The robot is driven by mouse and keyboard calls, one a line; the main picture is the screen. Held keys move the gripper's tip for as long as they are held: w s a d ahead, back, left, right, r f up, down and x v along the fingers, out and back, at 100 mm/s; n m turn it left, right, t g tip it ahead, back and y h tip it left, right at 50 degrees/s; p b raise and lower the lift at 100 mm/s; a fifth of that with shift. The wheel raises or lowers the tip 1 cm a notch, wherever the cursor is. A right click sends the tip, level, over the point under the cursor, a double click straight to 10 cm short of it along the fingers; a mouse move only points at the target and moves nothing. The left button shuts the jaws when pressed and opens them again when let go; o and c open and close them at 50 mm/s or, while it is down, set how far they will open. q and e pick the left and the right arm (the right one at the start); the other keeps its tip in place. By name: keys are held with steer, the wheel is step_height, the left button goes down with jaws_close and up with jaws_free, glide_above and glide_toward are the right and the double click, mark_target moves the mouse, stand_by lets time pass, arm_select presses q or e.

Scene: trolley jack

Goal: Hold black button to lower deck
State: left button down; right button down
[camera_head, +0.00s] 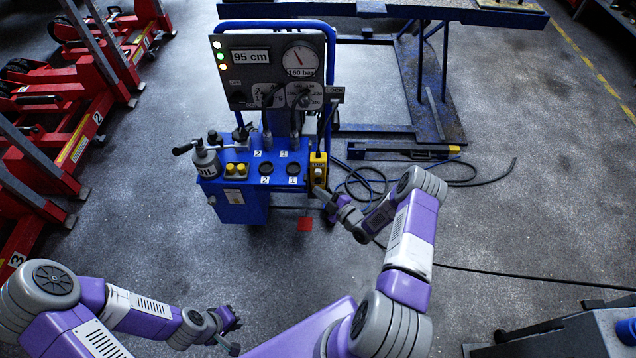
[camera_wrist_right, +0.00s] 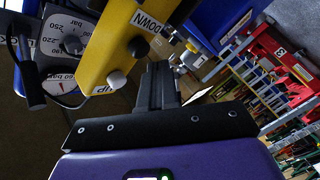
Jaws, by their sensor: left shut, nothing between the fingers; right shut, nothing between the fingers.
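The yellow control box (camera_head: 318,170) is on the right side of the blue console (camera_head: 240,205). In the right wrist view the box (camera_wrist_right: 118,45) carries a black button (camera_wrist_right: 138,48) beside the word DOWN and a pale button (camera_wrist_right: 117,80) near UP. My right gripper (camera_head: 322,194) is shut and empty, close in front of the box. In the right wrist view its fingertips (camera_wrist_right: 158,66) are just beside the black button; I cannot tell whether they touch it. The deck (camera_head: 400,8) is raised at the top. My left gripper (camera_head: 232,328) is shut and empty, low over open floor.
The console display (camera_head: 250,57) reads 95 cm, beside a pressure gauge (camera_head: 300,60). Hoses (camera_head: 365,182) lie on the floor right of the console. Red jacks (camera_head: 75,140) line the left side. A grey cabinet (camera_head: 580,335) stands at the lower right.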

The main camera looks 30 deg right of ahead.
stand_by(0.8)
steer(key=shift+w+d+b, duration=0.25)
steer(key=shift+w+b, duration=0.15)
steer(key=shift+b, duration=0.05)
steer(key=shift+w+d+b, duration=0.3)
steer(key=shift+w+b, duration=0.15)
stand_by(0.6)
stand_by(4.4)
steer(key=shift+s+a+p, duration=0.35)
steer(key=shift+s+a, duration=0.15)
steer(key=shift+s, duration=0.35)
steer(key=shift+s+a+p, duration=0.3)
steer(key=shift+s+a, duration=0.15)
steer(key=shift+s, duration=0.25)
steer(key=shift+s+a+p, duration=0.25)
steer(key=shift+s+a, duration=0.2)
steer(key=shift+s, duration=0.3)
steer(key=shift+s+a+p, duration=0.3)
steer(key=shift+s+a, duration=0.15)
steer(key=shift+s, duration=0.25)
